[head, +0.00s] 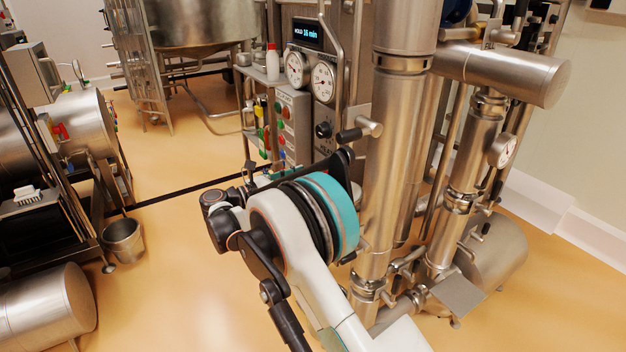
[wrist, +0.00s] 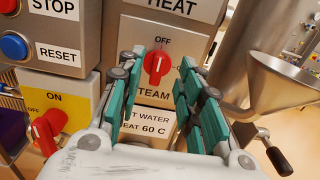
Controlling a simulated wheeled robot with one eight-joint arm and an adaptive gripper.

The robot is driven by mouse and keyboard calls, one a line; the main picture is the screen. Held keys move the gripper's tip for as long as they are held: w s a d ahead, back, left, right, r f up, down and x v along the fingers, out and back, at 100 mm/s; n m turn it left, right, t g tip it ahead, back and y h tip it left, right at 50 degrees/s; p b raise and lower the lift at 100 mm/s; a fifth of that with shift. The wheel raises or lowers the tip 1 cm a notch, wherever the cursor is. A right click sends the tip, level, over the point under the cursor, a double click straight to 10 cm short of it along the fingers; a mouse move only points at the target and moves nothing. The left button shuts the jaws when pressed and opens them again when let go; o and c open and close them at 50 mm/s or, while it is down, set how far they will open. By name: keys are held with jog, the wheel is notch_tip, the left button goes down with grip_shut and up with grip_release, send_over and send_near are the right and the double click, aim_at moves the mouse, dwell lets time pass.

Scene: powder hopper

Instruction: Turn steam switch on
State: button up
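The steam switch (wrist: 157,67) is a red rotary knob on a grey box in the wrist view. It stands roughly upright, towards the OFF label above it, with the partly covered STEAM label below. My gripper (wrist: 163,60) is open, with teal finger pads to the left and right of the knob in the picture. I see no clear contact with the knob, and cannot tell how near the tips are. The right finger hides part of the box face. In the head view my own arm blocks the switch and gripper.
A yellow panel (wrist: 75,92) with another red knob (wrist: 47,130) is at lower left. A blue RESET button (wrist: 14,46) sits on the grey box above it. A steel funnel (wrist: 280,85) and a black-handled valve (wrist: 278,158) are at right. Steel columns (head: 393,150) stand beside my arm.

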jog(key=shift+b+x, duration=0.55)
jog(key=shift+x, duration=1.8)
grip_shut()
